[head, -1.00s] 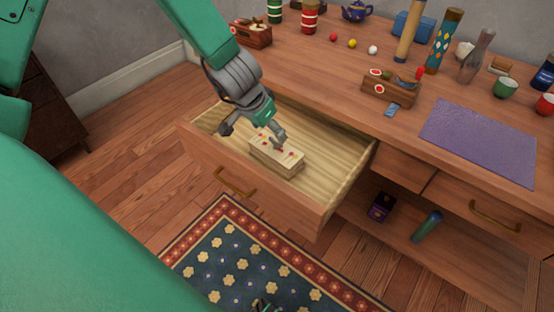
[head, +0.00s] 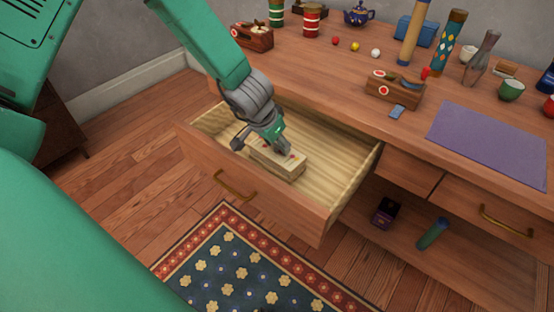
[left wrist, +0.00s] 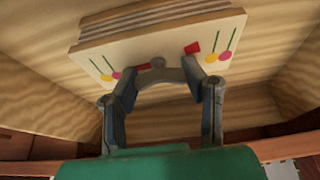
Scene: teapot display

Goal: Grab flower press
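The flower press (head: 288,168) is a pale wooden block of stacked layers with red, pink and yellow flower marks on top. It lies in the open drawer (head: 290,208). My left gripper (head: 259,148) is open, reaching down over the press, with one finger toward each side. In the left wrist view the press (left wrist: 165,48) fills the upper middle, beyond the spread fingers of the gripper (left wrist: 160,92). I cannot tell whether the fingers touch it. My arm hides part of the press in the head view. My right gripper is not in view.
The drawer walls stand close around the gripper. A purple box (head: 385,212) and a green tube (head: 432,233) lie on the lower shelf.

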